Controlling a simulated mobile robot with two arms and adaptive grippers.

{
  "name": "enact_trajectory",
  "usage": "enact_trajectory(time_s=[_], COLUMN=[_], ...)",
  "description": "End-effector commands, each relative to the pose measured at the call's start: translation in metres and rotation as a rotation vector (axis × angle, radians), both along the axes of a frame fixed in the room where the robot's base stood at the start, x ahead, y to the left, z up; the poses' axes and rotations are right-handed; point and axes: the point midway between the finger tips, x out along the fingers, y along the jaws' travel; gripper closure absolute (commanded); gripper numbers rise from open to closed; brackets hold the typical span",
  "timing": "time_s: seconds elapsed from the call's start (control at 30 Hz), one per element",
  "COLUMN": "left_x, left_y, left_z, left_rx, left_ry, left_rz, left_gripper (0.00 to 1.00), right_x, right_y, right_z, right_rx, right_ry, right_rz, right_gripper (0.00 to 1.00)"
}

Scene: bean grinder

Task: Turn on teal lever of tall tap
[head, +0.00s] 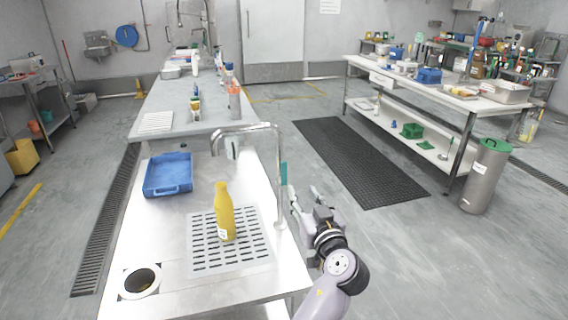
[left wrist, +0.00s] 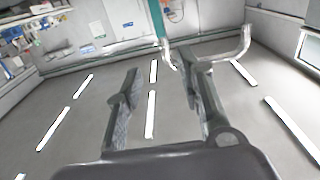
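The tall tap (head: 279,200) is a chrome pipe at the right edge of the steel counter, with its spout arching left. Its teal lever (head: 284,174) stands upright beside the pipe. My left gripper (head: 303,190) is just right of the lever, fingers spread and empty. In the left wrist view, the open left gripper (left wrist: 158,65) has the teal lever (left wrist: 158,18) beyond its fingertips, roughly in line with the gap. Part of the chrome tap (left wrist: 225,55) shows to the right there. Whether a finger touches the tap cannot be told. My right gripper is not in view.
On the steel counter (head: 160,228), a yellow bottle (head: 225,208) stands on the slotted drain plate (head: 204,258). A blue tray (head: 168,176) lies behind at left, and a round hole (head: 140,281) is in front. A metal bin (head: 484,180) stands at right, beyond clear floor.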

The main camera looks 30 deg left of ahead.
Motion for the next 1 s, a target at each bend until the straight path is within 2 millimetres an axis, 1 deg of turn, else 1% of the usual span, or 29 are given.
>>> enact_trajectory(time_s=[0.13,0.4,0.63,0.8,1.0], left_x=[0.015,0.053,0.084,0.1,0.107], left_y=[0.02,0.066,0.102,0.119,0.127], left_z=[0.004,0.004,0.003,0.001,-0.001], left_rx=[0.003,0.003,0.002,0.0,-0.001], left_ry=[0.0,0.004,0.004,0.005,0.003], left_rz=[0.003,0.004,0.004,0.002,0.001], left_gripper=[0.65,0.65,0.65,0.65,0.65], right_x=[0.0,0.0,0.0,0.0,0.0], right_y=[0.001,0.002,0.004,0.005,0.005], right_z=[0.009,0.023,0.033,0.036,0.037], right_rx=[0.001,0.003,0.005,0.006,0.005], right_ry=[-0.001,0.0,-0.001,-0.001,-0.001], right_rz=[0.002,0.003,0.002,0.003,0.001], right_gripper=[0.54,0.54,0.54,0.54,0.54])
